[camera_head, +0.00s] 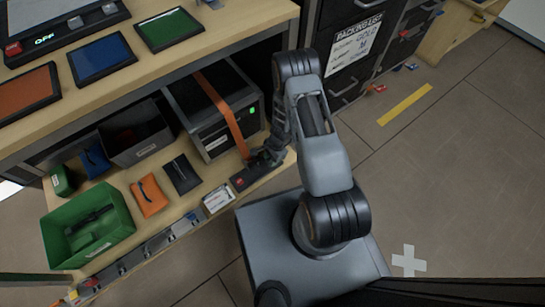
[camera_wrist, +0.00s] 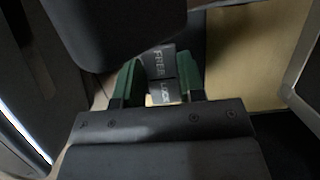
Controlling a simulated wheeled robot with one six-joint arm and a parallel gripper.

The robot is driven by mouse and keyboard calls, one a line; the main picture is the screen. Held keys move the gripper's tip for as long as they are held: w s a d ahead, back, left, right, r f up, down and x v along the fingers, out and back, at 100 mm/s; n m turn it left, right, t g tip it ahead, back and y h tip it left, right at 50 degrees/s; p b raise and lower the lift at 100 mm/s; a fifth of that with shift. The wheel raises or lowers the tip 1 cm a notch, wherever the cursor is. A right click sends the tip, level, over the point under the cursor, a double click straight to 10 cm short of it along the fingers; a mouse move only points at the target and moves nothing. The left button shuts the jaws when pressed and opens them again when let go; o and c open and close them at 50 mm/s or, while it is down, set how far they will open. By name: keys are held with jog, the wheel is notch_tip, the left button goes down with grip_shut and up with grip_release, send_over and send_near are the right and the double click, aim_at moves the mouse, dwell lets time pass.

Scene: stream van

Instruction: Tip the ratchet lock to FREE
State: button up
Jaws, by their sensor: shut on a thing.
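The ratchet lock (camera_head: 243,178) is a small dark block with a red mark, at the shelf's front edge by the lower end of the orange strap (camera_head: 222,104). My gripper (camera_head: 262,158) reaches down to it in the head view. In the wrist view, my gripper's green fingers (camera_wrist: 160,78) stand on either side of a grey plate (camera_wrist: 162,76) lettered FREE and LOCK. The gripper is shut on the ratchet lock; the contact itself is mostly hidden. A dark rounded shape covers the upper left of the wrist view. I cannot tell which way the lock is tipped.
The strap runs over a black case (camera_head: 190,95) on the lower shelf. A green bin (camera_head: 88,228), an orange pouch (camera_head: 149,195) and a dark pouch (camera_head: 182,174) lie to the left. The worktop (camera_head: 225,22) overhangs the shelf. The floor at right is mostly clear.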

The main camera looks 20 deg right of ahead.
jog(key=shift+a+f+t+h+p, duration=0.1)
jog(key=shift+a+t+h+p, duration=0.2)
jog(key=shift+h, duration=0.5)
jog(key=shift+d, duration=0.1)
jog(key=o, duration=0.9)
jog(key=shift+o, duration=0.2)
notch_tip(320, 180, up, 14)
jog(key=d+p, duration=0.2)
jog(key=p, duration=0.5)
jog(key=shift+w+f+p, duration=0.15)
jog(key=shift+w+p, duration=0.15)
jog(key=shift+p, duration=0.05)
jog(key=shift+s, duration=0.1)
